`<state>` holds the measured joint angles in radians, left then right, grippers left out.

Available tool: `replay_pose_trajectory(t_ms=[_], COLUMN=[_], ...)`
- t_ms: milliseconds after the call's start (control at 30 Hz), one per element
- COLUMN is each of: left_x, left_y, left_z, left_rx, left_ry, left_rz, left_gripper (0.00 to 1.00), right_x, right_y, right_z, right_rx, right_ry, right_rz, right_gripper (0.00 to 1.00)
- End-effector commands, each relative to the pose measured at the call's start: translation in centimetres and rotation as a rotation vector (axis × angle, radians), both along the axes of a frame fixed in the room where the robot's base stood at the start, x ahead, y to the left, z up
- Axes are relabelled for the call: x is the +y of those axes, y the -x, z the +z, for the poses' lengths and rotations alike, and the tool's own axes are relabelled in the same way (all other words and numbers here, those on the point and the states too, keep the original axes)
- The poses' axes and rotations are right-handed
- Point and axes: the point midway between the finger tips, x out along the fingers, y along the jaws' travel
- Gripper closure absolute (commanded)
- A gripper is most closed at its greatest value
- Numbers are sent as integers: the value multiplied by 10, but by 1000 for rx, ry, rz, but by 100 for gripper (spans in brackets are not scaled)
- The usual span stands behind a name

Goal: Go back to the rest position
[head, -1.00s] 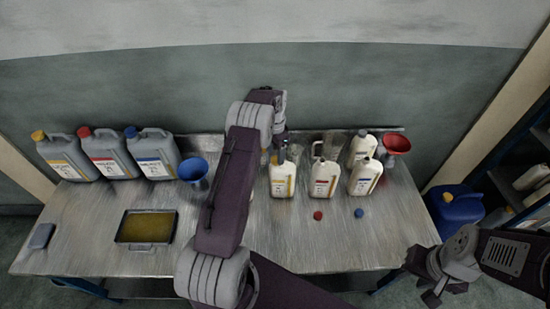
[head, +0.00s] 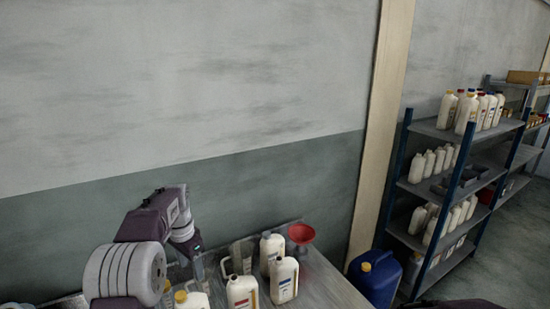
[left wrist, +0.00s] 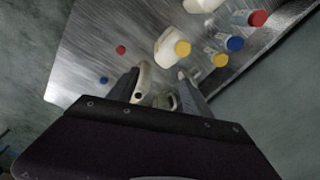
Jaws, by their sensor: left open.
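My left gripper (head: 197,262) hangs above the metal bench (head: 328,284) in the head view, at the end of my raised arm. In the left wrist view its fingers (left wrist: 160,88) are apart. An uncapped white jug (left wrist: 143,82) shows beside the left finger there; whether they touch is unclear. A white jug with a yellow cap (left wrist: 171,47) stands beyond the fingers. The head view shows white jugs with a red label (head: 241,292) and a blue label (head: 284,280). My right gripper is not in view.
A red funnel (head: 301,234) and clear pitcher (head: 241,257) are at the bench's back. A blue canister (head: 374,279) stands right of it, before a stocked shelf rack (head: 407,187). Loose red (left wrist: 120,49) and blue (left wrist: 103,80) caps lie on bare bench.

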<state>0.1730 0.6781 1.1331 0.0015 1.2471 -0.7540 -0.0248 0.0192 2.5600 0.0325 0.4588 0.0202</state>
Motion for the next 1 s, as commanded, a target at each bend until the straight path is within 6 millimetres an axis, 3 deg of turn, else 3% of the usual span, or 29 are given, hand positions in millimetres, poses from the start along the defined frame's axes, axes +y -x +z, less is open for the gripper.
replay_pose_trajectory(t_ms=[33,167,300,500,600,633,733,967,1000], left_x=[-16,-50,-79,-93,-91,-91,-91,-91,-91], left_y=[15,60,125,225,258,261,245,245,245], left_z=[-9,-22,-57,-115,-138,-143,-142,-142,-142], left_rx=[2,3,6,30,50,42,-21,-20,-20], left_ry=[2,13,30,50,54,59,83,85,85], left_rz=[-19,-10,73,304,444,489,583,603,601], left_gripper=[42,42,42,42,42,42,42,42,48], right_x=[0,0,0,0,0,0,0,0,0], right_y=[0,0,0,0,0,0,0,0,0], right_z=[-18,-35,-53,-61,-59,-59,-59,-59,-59], right_rx=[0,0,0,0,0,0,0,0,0], right_ry=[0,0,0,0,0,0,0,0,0], right_rz=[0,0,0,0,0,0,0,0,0], right_gripper=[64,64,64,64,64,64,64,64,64])
